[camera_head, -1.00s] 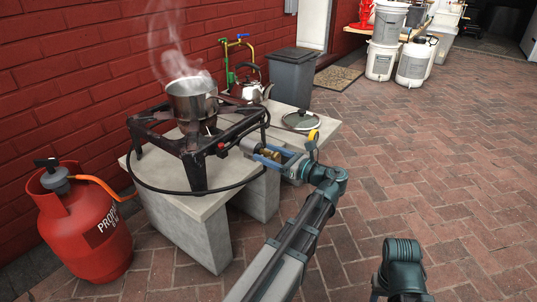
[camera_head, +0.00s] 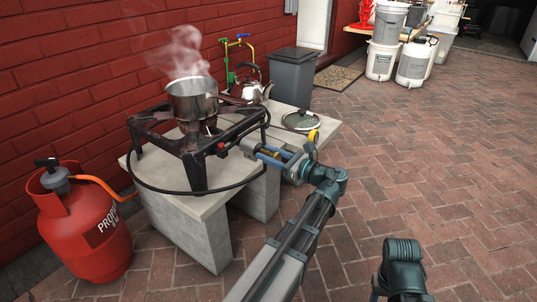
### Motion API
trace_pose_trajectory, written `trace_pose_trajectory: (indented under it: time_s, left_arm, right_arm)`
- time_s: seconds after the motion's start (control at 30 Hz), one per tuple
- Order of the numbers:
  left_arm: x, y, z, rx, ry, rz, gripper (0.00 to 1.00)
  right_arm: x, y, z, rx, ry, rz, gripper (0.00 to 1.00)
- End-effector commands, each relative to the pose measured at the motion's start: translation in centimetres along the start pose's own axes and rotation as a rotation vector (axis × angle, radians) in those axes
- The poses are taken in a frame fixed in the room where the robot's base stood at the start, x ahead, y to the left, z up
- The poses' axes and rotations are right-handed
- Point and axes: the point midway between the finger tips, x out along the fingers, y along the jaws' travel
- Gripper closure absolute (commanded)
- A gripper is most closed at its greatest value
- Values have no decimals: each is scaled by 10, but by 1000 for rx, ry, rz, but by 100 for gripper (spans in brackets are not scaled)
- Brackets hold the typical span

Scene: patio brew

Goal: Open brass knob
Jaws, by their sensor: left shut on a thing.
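The brass knob (camera_head: 266,154) sits at the front right of the dark burner stand (camera_head: 190,146), mostly hidden by my left gripper. My left gripper (camera_head: 268,157), with blue fingers, is shut on the knob. A steaming metal pot (camera_head: 193,103) stands on the burner. A piece of my right arm shows at the bottom right, but its gripper is out of view.
A red propane cylinder (camera_head: 90,235) with an orange hose stands left of the concrete bench (camera_head: 190,225). A kettle (camera_head: 253,90) and a glass lid (camera_head: 302,119) are on the bench. A grey bin (camera_head: 292,78) stands behind.

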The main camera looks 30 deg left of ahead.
Motion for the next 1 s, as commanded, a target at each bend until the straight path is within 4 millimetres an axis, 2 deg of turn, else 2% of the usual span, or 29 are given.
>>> trace_pose_trajectory:
  time_s: [1.0]
  left_arm:
    - [0, 1, -1, -939, 1, 0, 100]
  right_arm:
    - [1, 0, 0, 0, 0, 0, 50]
